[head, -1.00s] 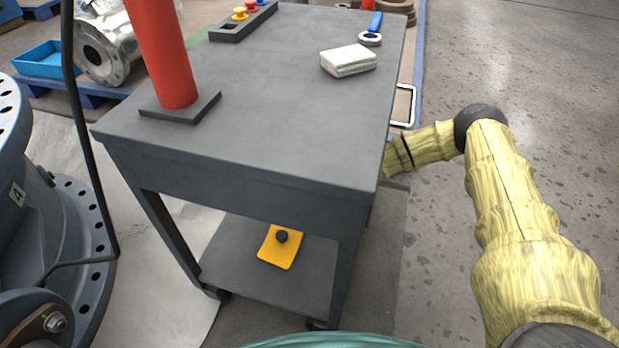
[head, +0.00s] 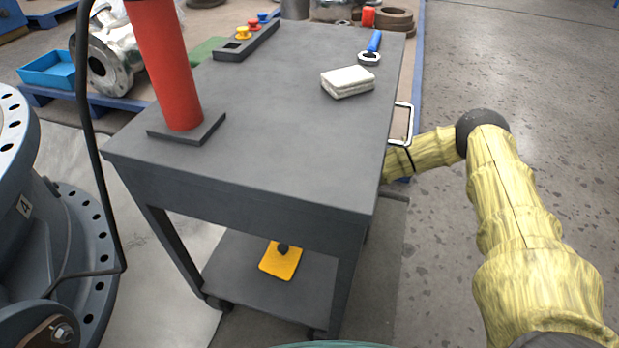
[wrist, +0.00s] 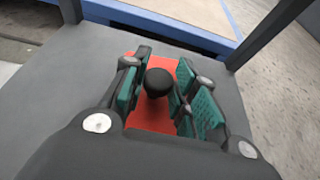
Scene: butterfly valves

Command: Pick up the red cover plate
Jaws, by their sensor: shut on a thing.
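The red cover plate (wrist: 150,118) shows in the wrist view, with a black round knob (wrist: 158,83) standing up from it. My gripper (wrist: 163,72) has its teal-padded fingers on both sides of the knob and is shut on it. The plate is over the grey lower shelf (wrist: 60,100) of the cart; whether it touches the shelf I cannot tell. In the head view the tabletop hides the red plate and my gripper. My yellow-sleeved arm reaches in under the tabletop from the right.
A yellow plate (head: 280,263) with a black knob lies on the same shelf, nearer the front. Cart legs (head: 345,275) and the tabletop (head: 290,120) bound the space. A red cylinder (head: 168,70), a white block (head: 347,82) and a blue-handled tool (head: 372,45) are on top.

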